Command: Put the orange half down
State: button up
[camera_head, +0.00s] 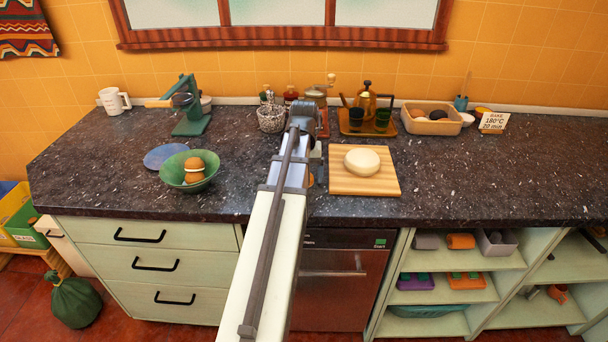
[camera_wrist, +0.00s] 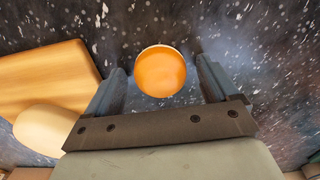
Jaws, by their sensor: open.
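In the head view my own arm hides the gripper and most of the orange half; only a sliver of orange (camera_head: 311,180) shows at the arm's right edge.
A wooden board (camera_head: 382,186) with a pale round of dough (camera_head: 362,162) lies close to the right. A green press (camera_head: 192,120) stands behind.

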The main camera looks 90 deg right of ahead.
jog(key=shift+r, duration=0.1)
notch_tip(320, 180, up, 11)
jog(key=shift+o, duration=0.4)
jog(key=shift+r, duration=0.55)
jog(key=shift+w, duration=0.1)
jog(key=w+a+g+h, duration=0.1)
jog(key=w+a+h, duration=0.1)
jog(key=w+a, duration=0.35)
jog(key=shift+s+d+f+m+g+h, duration=0.1)
jog(key=shift+s+d+f+m+h, duration=0.25)
jog(key=shift+s+d+f+m, duration=0.6)
jog(key=shift+s+d+f+m+g+h, duration=0.1)
jog(key=shift+s+d+f+m+h, duration=0.3)
jog(key=shift+f, duration=1.1)
jog(key=shift+s+d+f+m+g+h, duration=0.1)
jog(key=shift+s+d+f+m+h, duration=0.25)
jog(key=shift+s+f+m, duration=0.7)
